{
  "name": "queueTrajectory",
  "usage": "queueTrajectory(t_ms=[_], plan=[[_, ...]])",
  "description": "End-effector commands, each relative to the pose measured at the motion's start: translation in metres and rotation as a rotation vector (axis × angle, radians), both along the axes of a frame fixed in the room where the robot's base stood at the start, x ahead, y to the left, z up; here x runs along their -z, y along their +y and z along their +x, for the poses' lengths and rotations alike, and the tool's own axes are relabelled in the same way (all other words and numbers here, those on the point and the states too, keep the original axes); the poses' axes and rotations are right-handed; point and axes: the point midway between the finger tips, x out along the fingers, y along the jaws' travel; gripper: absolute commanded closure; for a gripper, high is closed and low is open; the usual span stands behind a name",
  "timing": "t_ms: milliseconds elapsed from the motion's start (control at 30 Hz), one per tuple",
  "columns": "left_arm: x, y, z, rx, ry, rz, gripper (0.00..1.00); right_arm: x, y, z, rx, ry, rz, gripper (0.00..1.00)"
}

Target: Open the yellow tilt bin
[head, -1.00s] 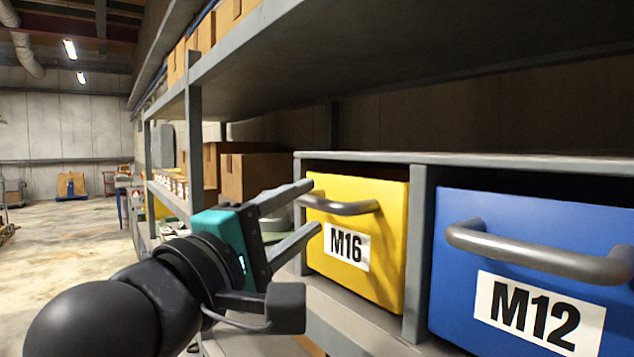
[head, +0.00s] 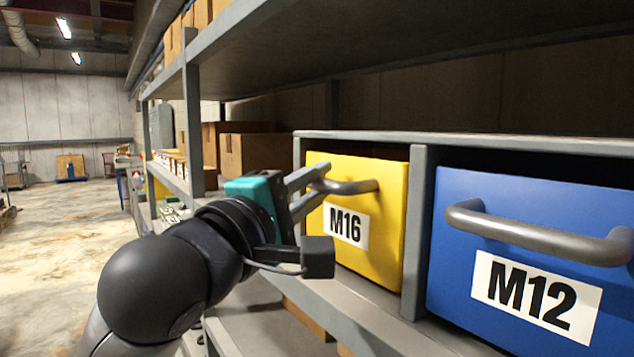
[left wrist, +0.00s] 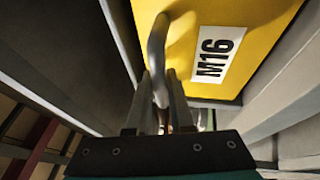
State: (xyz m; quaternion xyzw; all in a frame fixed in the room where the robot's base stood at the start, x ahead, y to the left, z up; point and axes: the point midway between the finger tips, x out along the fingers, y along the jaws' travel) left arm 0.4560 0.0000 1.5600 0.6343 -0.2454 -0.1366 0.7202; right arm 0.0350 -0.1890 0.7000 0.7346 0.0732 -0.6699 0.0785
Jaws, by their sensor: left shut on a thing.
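The yellow tilt bin (head: 385,216) sits in a grey shelf frame, its front marked M16. A grey bar handle (head: 350,187) runs across the upper part of its front. The bin front looks upright, with a dark gap above its top edge. My left gripper (head: 318,190) is shut on the left end of the handle. My right gripper is not in view.
A blue bin (head: 540,200) marked M12 with its own bar handle stands to the right, past a grey divider (head: 419,230). A long shelf (head: 420,60) runs overhead. Cardboard boxes (head: 258,155) stand farther back. Open floor (head: 60,240) lies at the left.

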Motion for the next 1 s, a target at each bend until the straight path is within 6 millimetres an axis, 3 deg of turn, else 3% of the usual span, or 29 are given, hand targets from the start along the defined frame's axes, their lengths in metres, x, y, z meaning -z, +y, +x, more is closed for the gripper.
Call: queueTrajectory(t_ms=[100,1000], plan=[[-0.0001,0.0002,0.0,0.0,0.0,0.0,1.0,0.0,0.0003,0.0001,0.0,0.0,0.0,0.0],[-0.0002,0.0003,0.0,-0.001,0.0,0.0,1.0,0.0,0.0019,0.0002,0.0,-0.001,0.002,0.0]])
